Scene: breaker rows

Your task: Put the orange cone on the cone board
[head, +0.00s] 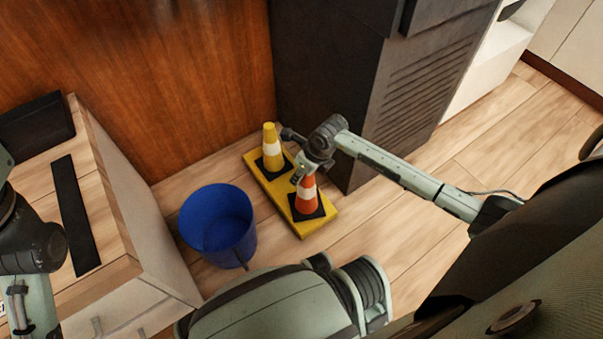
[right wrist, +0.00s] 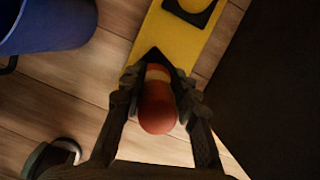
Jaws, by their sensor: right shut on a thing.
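The orange cone (head: 306,193) has a white band and a black square base, and is upright over the near end of the yellow cone board (head: 320,226). Its base looks on or just above the board; I cannot tell if it bears fully. My right gripper (head: 300,176) is shut on the upper part of the orange cone. In the right wrist view, the cone's rounded orange top (right wrist: 158,108) sits between the two dark fingers, with the yellow board (right wrist: 150,32) beneath. My left arm shows at the left edge of the head view; its gripper is out of view.
A yellow cone (head: 271,146) with a white band stands at the board's far end. A blue bucket (head: 218,224) stands left of the board. A dark cabinet (head: 345,90) is close behind on the right. A wooden-topped white unit (head: 115,195) is at left.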

